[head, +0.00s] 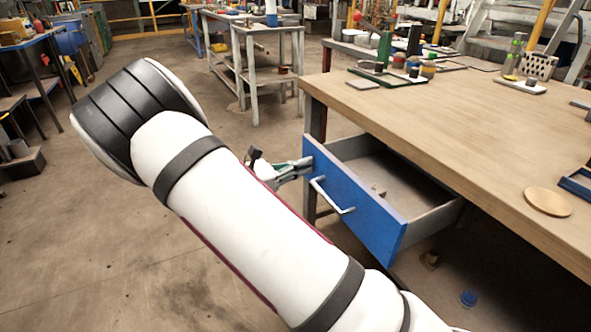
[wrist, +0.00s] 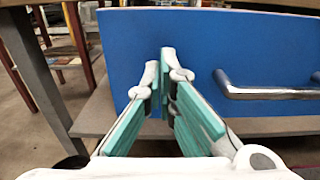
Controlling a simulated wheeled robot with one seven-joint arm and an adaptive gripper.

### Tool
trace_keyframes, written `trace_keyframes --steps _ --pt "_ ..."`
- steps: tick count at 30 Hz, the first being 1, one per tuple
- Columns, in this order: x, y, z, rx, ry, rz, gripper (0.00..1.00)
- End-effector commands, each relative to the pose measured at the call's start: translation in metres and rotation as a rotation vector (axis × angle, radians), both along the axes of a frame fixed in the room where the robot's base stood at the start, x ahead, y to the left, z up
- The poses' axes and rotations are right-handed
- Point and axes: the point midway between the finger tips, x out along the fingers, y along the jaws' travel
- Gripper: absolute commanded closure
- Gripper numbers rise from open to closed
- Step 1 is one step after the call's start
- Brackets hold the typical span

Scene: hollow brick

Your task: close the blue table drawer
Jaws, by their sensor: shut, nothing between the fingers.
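The blue table drawer (head: 354,199) is pulled out from under the wooden tabletop, and its grey inside shows in the head view. A silver bar handle (head: 331,196) is fixed to its front. My gripper (head: 305,166) is at the left end of the drawer front, beside the handle. In the wrist view, the blue drawer front (wrist: 215,50) fills the upper middle, with the handle (wrist: 275,92) at right. My gripper's teal fingers (wrist: 167,85) are shut and empty, pointing at the blue panel. I cannot tell whether the fingertips touch it.
The wooden tabletop (head: 450,110) carries a round wooden disc (head: 548,202) and several small items at the back. Open floor (head: 100,240) is at left.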

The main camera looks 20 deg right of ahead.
Motion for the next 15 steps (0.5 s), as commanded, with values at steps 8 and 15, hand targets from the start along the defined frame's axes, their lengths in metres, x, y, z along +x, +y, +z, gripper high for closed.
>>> trace_keyframes --steps 8,15 --pt "0.000 -0.001 0.000 0.000 0.000 0.000 1.00" --pt "0.000 -0.021 0.002 -0.002 0.003 -0.003 1.00"
